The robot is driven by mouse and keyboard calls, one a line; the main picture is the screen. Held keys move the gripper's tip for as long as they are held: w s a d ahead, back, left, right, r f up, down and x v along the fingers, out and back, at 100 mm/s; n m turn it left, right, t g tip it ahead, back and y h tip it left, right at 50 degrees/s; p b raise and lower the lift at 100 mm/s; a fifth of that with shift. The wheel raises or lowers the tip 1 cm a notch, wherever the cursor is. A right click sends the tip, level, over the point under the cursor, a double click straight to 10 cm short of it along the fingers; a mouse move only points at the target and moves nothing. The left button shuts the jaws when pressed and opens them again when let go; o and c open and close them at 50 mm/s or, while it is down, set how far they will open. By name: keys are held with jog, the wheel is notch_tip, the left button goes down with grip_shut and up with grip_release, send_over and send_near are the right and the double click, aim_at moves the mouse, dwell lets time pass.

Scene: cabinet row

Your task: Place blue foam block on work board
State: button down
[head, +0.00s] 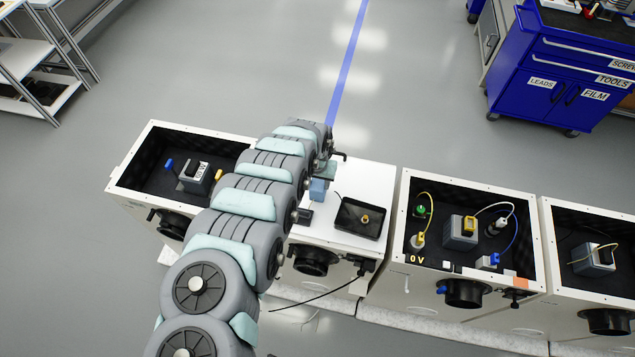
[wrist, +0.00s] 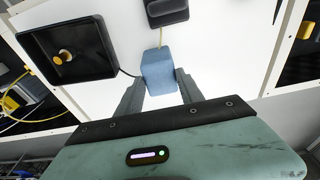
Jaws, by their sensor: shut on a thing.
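The blue foam block (wrist: 158,72) is between the two grey fingers of my gripper (wrist: 158,88), which is shut on it. In the head view the block (head: 317,190) shows just below my gripper (head: 322,179), at the left part of a white flat top, seemingly the work board (head: 375,178). The white surface (wrist: 215,50) lies behind the block in the wrist view. I cannot tell whether the block touches it or hangs a little above. My arm hides the left part of the white top in the head view.
A black tray (head: 360,218) with a small brass-coloured piece stands on the white top, and a small dark box (wrist: 167,12) is near the block. Open cabinets with wired devices (head: 461,231) stand right, another (head: 196,176) left. Bare white surface lies behind the tray.

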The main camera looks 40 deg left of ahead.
jog(key=shift+s+f, duration=0.1)
jog(key=shift+f, duration=0.3)
jog(key=shift+f, duration=0.15)
jog(key=c, duration=0.7)
grip_release()
jog(key=shift+c, duration=0.2)
notch_tip(320, 180, up, 12)
jog(key=s+p, duration=0.1)
jog(key=shift+s+d, duration=0.25)
jog(key=shift+d, duration=0.2)
